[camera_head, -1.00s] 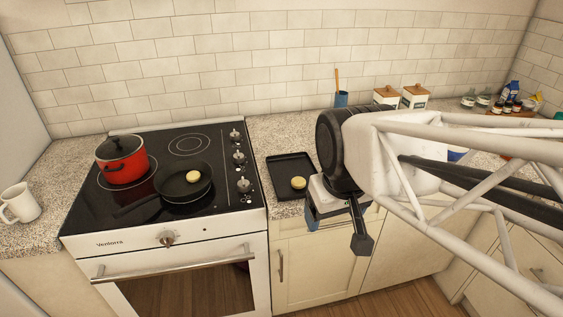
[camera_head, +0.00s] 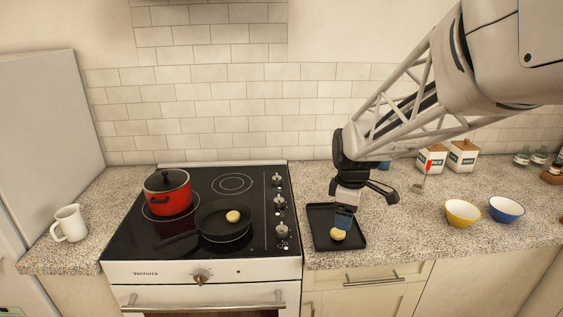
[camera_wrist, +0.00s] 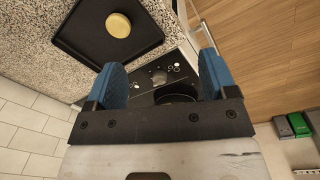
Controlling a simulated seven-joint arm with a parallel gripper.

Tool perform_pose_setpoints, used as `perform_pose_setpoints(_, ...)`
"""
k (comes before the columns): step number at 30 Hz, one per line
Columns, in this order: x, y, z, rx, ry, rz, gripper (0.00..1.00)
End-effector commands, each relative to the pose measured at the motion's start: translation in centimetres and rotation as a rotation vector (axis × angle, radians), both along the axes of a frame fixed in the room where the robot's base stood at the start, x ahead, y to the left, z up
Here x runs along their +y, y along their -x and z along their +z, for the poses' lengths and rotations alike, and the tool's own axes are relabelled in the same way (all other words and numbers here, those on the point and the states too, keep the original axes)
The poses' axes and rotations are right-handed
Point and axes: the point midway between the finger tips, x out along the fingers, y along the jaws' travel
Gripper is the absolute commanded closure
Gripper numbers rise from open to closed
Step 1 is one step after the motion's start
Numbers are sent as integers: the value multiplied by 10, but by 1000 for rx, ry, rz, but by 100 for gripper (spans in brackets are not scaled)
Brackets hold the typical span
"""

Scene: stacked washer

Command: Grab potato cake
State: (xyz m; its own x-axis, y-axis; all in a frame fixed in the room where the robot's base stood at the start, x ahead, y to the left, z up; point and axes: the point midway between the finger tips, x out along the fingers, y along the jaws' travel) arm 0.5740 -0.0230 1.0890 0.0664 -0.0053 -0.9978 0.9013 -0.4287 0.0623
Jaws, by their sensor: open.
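A round, pale yellow potato cake (camera_head: 338,234) lies on the black tray (camera_head: 322,241) on the counter right of the stove. In the wrist view this cake (camera_wrist: 118,25) and the tray (camera_wrist: 78,40) show at the top left, outside the space between my fingers. A second potato cake (camera_head: 233,216) lies in the black frying pan (camera_head: 222,232) on the stove. My gripper (camera_head: 342,220) is over the tray, close to the cake there and partly overlapping it in the head view. Its blue fingers (camera_wrist: 160,62) are apart with nothing between them.
A red pot (camera_head: 168,198) with a dark lid stands left of the pan. A white mug (camera_head: 69,224) is at far left. A yellow bowl (camera_head: 462,213), a blue bowl (camera_head: 507,209) and canisters (camera_head: 462,157) stand to the right.

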Motion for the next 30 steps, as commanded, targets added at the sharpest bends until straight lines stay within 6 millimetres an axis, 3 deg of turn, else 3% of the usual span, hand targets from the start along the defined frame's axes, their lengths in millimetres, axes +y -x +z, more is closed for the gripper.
perform_pose_setpoints(6, -6, -52, -34, 37, 8, 230, 22)
perform_pose_setpoints(12, -10, -85, -59, 59, 10, 394, 22)
perform_pose_setpoints(18, -12, -98, -71, 67, 10, 466, 22)
perform_pose_setpoints(30, -12, -99, -72, 67, 11, 472, 22)
